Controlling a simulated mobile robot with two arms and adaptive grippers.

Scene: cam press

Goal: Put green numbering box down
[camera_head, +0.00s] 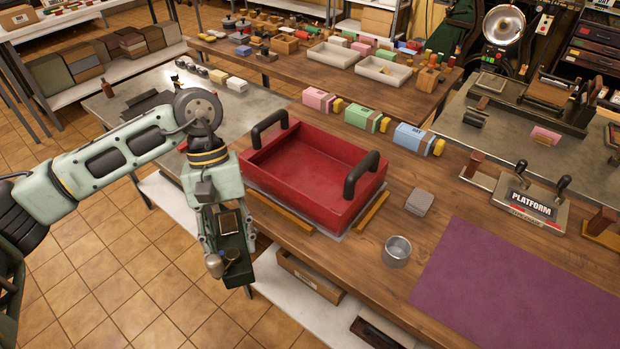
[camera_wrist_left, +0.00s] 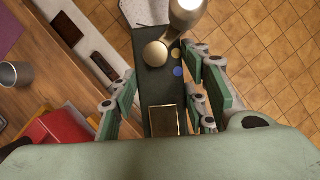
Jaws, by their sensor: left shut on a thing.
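The green numbering box (camera_wrist_left: 155,88) is a long dark green block. It carries a brass-framed dark panel, a pale round knob and a silver cylinder at its far end. My left gripper (camera_wrist_left: 163,98) is shut on it, with green fingers on both sides. In the head view, my left gripper (camera_head: 227,228) holds the numbering box (camera_head: 238,270) off the front-left edge of the wooden table (camera_head: 405,205), with tiled floor beneath. The box hangs with its far end lower in the picture. My right gripper is not in view.
A red tray (camera_head: 310,172) with black handles stands close by on the table. A metal cup (camera_head: 396,251), a small grey block (camera_head: 419,202) and a purple mat (camera_head: 520,290) lie to the right. A low shelf (camera_head: 310,280) is under the table edge.

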